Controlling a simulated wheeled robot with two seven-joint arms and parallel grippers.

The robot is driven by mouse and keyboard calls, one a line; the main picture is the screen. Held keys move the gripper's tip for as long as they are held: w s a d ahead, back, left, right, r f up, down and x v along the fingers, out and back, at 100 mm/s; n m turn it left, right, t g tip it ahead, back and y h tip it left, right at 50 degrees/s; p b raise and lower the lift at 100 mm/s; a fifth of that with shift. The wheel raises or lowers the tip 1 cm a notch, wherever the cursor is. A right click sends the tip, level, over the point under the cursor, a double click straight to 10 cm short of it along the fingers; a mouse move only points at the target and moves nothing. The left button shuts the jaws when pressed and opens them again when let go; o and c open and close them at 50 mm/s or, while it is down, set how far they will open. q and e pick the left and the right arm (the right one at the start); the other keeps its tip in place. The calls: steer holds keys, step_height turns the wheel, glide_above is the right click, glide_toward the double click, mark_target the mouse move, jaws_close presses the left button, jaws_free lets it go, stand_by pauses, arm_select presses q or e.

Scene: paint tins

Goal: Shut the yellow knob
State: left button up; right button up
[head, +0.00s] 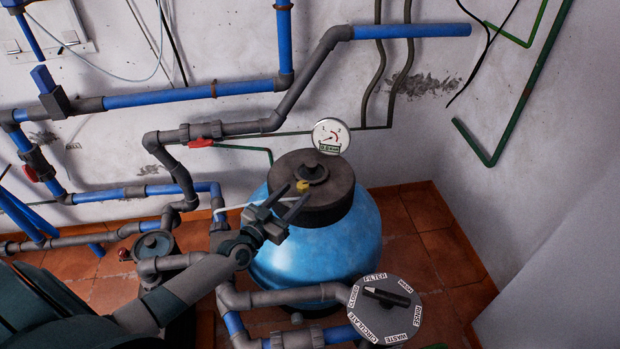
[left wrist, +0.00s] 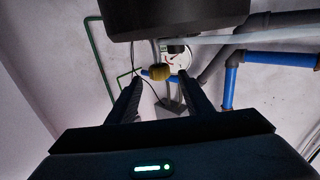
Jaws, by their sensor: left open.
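The small yellow knob (head: 302,186) shows in front of the dark lid of the blue tank, at the fingertips of my left gripper (head: 296,193). The fingers are open and hold nothing. I cannot tell from these views how deep the knob sits between them. My right gripper is not in view.
The blue tank (head: 330,245) with its dark lid (head: 335,188) stands below the gripper. A pressure gauge (head: 330,136) is behind it. A grey selector valve (head: 385,308) with a black handle is at the lower right. Blue and grey pipes (head: 190,95) run along the wall.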

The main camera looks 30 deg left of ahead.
mark_target(306, 182)
arm_select(q)
steer(key=w, duration=0.6)
steer(key=w+d, duration=0.1)
steer(key=w, duration=0.2)
steer(key=shift+d+b, duration=0.1)
steer(key=shift+b, duration=0.3)
steer(key=c, duration=1.1)
